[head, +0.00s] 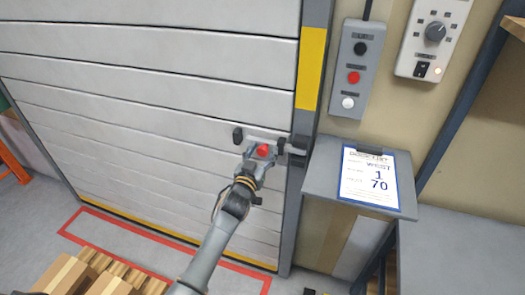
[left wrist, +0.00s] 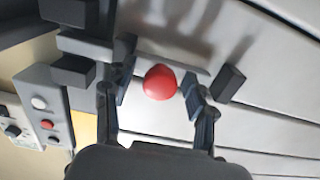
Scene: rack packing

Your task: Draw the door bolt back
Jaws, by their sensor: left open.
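The door bolt (head: 240,133) is a grey bar with a red knob (head: 263,151), set across the right side of the white slatted door (head: 150,95). A dark bracket (head: 237,136) stands at the bar's left. A dark catch (head: 297,146) is on the door frame at its right. My left gripper (head: 261,154) is at the knob. In the left wrist view, the red knob (left wrist: 160,82) sits between the two open fingers, with a gap visible on each side. The knob's depth between the fingers is hard to judge. My right gripper is not in view.
Right of the door are a grey button box (head: 354,68), a dial panel (head: 434,40) and a sloped stand (head: 318,180) with a paper (head: 375,178). A grey table (head: 465,245) is at the right. Wooden boxes (head: 62,274) lie at lower left near a red floor line (head: 130,238).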

